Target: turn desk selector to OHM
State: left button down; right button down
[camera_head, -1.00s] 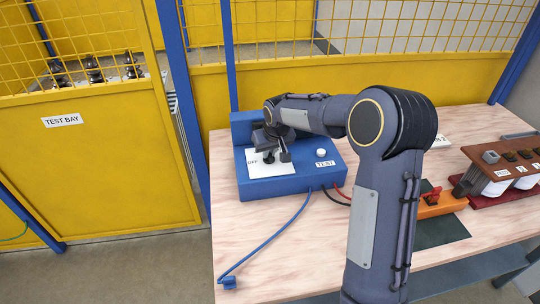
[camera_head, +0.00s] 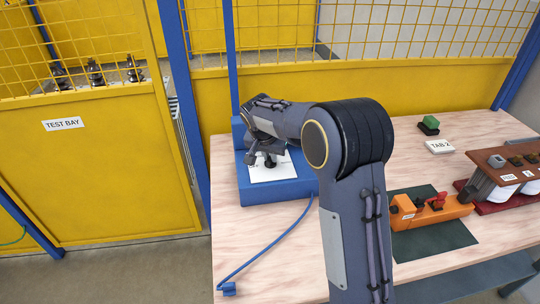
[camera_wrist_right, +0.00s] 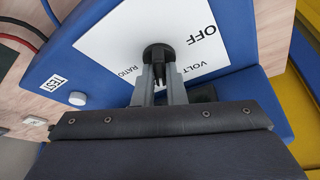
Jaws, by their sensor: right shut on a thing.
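The blue desk tester (camera_head: 250,197) stands on the bench at the back left, with a white dial plate (camera_head: 287,171) on its top. The black selector knob (camera_wrist_right: 158,52) sits on the plate. In the right wrist view, OFF, VOLT and RATIO are legible around it; I see no OHM label, and part of the plate is hidden by my gripper. My right gripper (camera_wrist_right: 161,75) is shut on the selector knob, its two grey fingers on either side. The head view shows this gripper (camera_head: 268,156) above the plate. My left gripper is out of view.
A white button (camera_wrist_right: 77,99) is beside the TEST label on the tester. A blue lead (camera_head: 262,247) trails to the bench's front edge. An orange device (camera_head: 432,214) lies on a dark mat (camera_head: 437,238), right of my arm. The yellow mesh fence (camera_head: 420,85) stands behind the bench.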

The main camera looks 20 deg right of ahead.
dwell(0.5)
jog(key=c, duration=1.5)
grip_release()
jog(key=shift+r, duration=0.15)
jog(key=v, duration=0.7)
jog(key=shift+a+r, duration=0.1)
jog(key=shift+r, duration=0.2)
